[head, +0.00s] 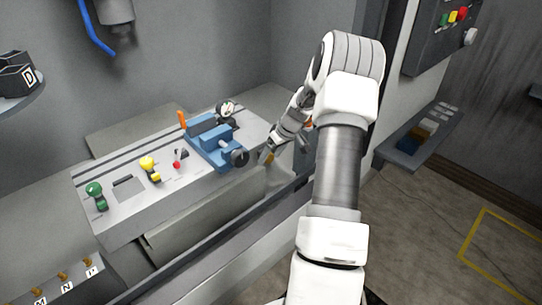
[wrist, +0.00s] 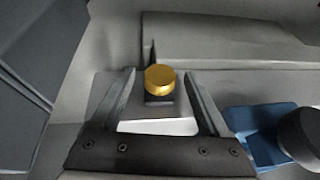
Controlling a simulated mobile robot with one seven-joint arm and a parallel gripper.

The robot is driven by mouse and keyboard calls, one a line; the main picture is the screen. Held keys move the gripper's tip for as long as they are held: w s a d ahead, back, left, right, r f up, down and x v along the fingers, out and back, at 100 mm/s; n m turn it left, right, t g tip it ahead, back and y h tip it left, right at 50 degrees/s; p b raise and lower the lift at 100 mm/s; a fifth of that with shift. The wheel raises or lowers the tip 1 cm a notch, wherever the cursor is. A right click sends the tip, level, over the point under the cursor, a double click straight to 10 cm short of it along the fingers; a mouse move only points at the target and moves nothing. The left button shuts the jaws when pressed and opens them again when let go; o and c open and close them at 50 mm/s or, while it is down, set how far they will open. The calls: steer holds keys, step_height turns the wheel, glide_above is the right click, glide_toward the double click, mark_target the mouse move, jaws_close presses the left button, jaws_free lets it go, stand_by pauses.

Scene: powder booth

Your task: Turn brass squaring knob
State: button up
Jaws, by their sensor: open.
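The brass squaring knob (wrist: 160,79) is a round gold cap on a small dark block in the wrist view. It shows between the two fingers of my gripper (wrist: 160,75), with clear space on either side. In the head view, my gripper (head: 284,150) hangs at the right end of the grey bench (head: 127,213). A small brass-coloured patch (head: 269,158) shows there by the fingertips, probably the knob, largely hidden. My gripper is open and empty. Whether the fingertips are level with the knob is hard to tell.
A blue vise (head: 212,144) with a dark round handle (head: 239,157) stands just left of my gripper. A dial gauge (head: 226,110), a red-tipped lever (head: 178,162), a yellow knob (head: 148,164) and a green knob (head: 95,190) sit along the bench.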

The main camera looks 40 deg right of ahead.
steer(key=v, duration=1.7)
steer(key=shift+r, duration=0.1)
